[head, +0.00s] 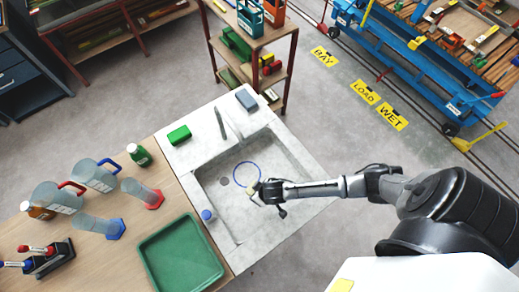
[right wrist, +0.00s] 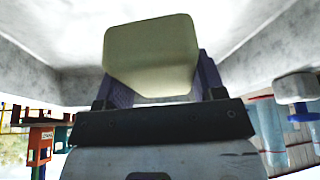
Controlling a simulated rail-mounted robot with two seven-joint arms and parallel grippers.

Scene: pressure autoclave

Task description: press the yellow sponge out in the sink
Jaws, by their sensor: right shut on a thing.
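The yellow sponge (head: 254,188) is a small pale yellow block in my right gripper (head: 262,191), over the basin of the grey sink (head: 291,150). In the right wrist view the sponge (right wrist: 150,55) fills the space between the two fingers of the gripper (right wrist: 152,85), which is shut on it. Pale basin walls show around it there. A blue ring (head: 235,170) is marked on the basin floor, just left of and beyond the sponge, with a round drain (head: 224,181) beside it. I cannot tell whether the sponge touches the floor. My left gripper is not in view.
A green block (head: 179,135), a tap (head: 220,122) and a grey-blue block (head: 247,99) are on the sink's back ledge. A green tray (head: 181,252), jugs and bottles crowd the wooden counter (head: 120,250).

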